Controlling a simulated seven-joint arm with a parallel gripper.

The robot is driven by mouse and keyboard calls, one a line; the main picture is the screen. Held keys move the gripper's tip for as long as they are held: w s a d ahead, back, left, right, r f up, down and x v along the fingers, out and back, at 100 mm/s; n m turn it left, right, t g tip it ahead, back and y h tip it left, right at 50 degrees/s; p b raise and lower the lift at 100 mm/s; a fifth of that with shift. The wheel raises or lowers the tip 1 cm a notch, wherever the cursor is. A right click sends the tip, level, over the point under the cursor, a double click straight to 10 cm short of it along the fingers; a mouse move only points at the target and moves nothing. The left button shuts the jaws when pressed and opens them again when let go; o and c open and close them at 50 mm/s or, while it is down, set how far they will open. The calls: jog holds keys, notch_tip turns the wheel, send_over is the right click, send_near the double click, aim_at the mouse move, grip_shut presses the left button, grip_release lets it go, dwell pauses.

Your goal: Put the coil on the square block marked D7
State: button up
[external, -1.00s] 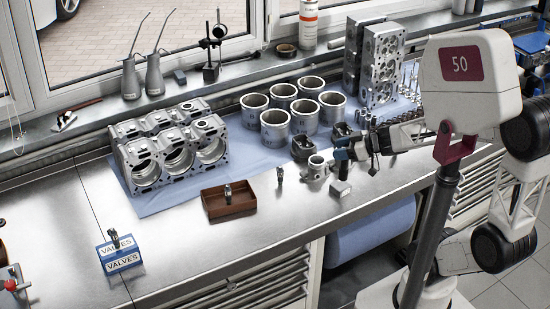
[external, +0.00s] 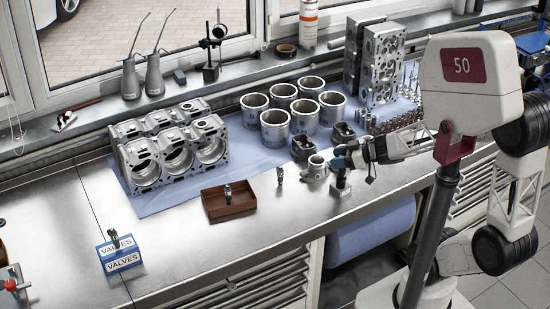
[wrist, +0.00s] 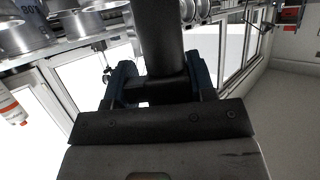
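A dark cylindrical part, seemingly the coil (external: 341,178), stands upright under my gripper (external: 341,161). Its lower end is at the top of a small light square block (external: 341,191) near the bench's front edge; I cannot tell whether it bears on it. The block's label is too small to read. In the wrist view my gripper (wrist: 160,82) has its blue fingers on either side of the dark coil (wrist: 160,40), seemingly closed on it. The coil's far end and the block are outside the wrist view.
Left of the block stand a metal housing (external: 316,168), a small upright part (external: 280,176) and a brown tray (external: 228,212). A blue VALVES block (external: 121,261) is farther left. Cylinder liners (external: 275,128) and an engine block (external: 168,150) stand behind. The front bench is clear between tray and VALVES block.

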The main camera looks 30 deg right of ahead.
jog(key=o, duration=0.4)
jog(key=shift+r, duration=0.25)
jog(key=v, duration=0.7)
jog(key=shift+s+d, duration=0.15)
jog(key=shift+d, duration=0.05)
dwell(0.4)
jog(key=shift+r, duration=0.1)
dwell(0.5)
